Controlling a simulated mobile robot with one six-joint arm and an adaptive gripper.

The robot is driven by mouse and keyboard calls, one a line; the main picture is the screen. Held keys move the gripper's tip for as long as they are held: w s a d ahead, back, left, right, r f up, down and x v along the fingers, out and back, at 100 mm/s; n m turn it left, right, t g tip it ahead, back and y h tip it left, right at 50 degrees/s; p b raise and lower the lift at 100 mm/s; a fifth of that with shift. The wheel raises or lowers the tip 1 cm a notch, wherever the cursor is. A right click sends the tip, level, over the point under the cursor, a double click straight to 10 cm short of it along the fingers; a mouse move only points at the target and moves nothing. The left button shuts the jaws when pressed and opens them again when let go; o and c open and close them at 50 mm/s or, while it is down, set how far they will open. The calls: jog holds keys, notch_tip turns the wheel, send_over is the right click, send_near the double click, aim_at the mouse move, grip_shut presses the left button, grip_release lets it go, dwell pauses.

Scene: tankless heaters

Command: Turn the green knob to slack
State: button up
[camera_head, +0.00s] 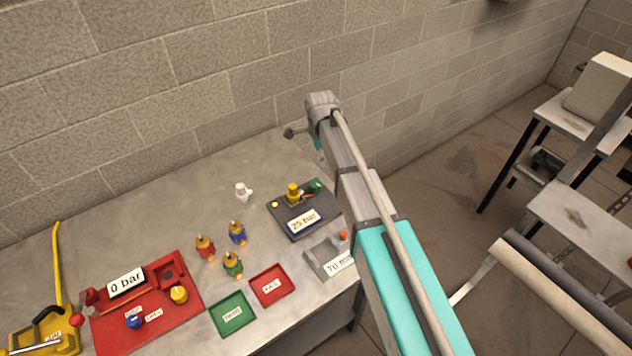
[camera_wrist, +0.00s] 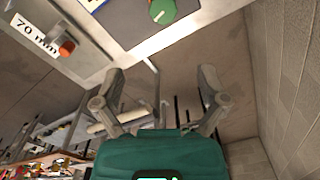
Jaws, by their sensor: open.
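The green knob (camera_head: 315,186) sits at the back right corner of a dark grey panel (camera_head: 287,231) marked "25 bar" on the table. In the wrist view the green knob (camera_wrist: 162,11) is at the top edge, with a pale mark on its face. My gripper (camera_wrist: 159,80) is open and empty, its two fingers wide apart. The knob lies beyond the fingertips and outside them, not touched. In the head view my arm covers the area right of the panel, and the fingers do not show clearly there.
A yellow fitting (camera_head: 293,190) stands on the same panel. A grey "70 mm" block (camera_head: 322,262) with an orange button is in front. Left are a red "0 bar" rig (camera_head: 180,325), green tray (camera_head: 216,318), red tray (camera_head: 254,293), several small valves and a white fitting (camera_head: 242,192). A block wall stands behind.

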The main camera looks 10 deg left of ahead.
aim_at(316, 183)
jog(key=shift+a+r, duration=0.1)
jog(key=shift+a, duration=0.5)
notch_tip(316, 183, down, 14)
jog(key=b, duration=1.3)
jog(key=shift+r+b, duration=0.1)
jog(key=shift+b, duration=0.3)
jog(key=c, duration=1.1)
jog(key=shift+c, duration=0.2)
